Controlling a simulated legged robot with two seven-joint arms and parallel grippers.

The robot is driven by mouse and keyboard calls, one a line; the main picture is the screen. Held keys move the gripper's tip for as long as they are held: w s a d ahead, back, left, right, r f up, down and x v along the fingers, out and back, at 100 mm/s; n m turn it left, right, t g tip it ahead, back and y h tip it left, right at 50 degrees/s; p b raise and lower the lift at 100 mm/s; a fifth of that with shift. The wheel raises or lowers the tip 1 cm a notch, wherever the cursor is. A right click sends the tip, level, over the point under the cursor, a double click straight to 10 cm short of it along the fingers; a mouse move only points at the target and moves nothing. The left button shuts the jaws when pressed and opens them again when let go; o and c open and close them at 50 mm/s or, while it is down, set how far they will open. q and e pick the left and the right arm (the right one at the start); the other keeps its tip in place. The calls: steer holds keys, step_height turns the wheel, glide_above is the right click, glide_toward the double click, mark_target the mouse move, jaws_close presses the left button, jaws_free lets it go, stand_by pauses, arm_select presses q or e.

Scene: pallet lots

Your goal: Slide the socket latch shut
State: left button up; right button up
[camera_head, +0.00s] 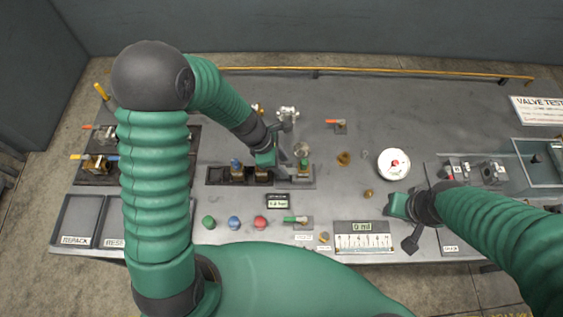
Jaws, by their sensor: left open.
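A dark socket strip (222,181) lies across the middle of the bench. Valves with a blue top (236,163) and a yellowish body (262,177) stand in it, and a green-topped part (304,164) stands at its right end. I cannot single out the latch; it is too small or hidden by the gripper. My left gripper (287,167) is open, low over the strip, just left of the green-topped part; I cannot tell whether it touches anything.
A white round dish (394,164) with a red part sits right of centre. Green (208,222), blue (234,222) and red (260,222) buttons line the front. Trays (75,222) stand at left.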

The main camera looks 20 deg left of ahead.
arm_select(q)
steer(key=shift+r, duration=0.1)
steer(key=p+v, duration=0.1)
steer(key=v, duration=1.5)
steer(key=shift+a+r, duration=0.2)
steer(key=shift+a, duration=0.05)
steer(key=s+f+m+y, duration=0.2)
steer(key=s+m, duration=0.2)
steer(key=m, duration=0.6)
steer(key=s+a+f+m+t+y, duration=0.1)
steer(key=s+m, duration=0.3)
steer(key=m, duration=0.7)
steer(key=shift+a+f+y, duration=0.2)
steer(key=shift+f+y, duration=0.35)
steer(key=shift+y, duration=0.05)
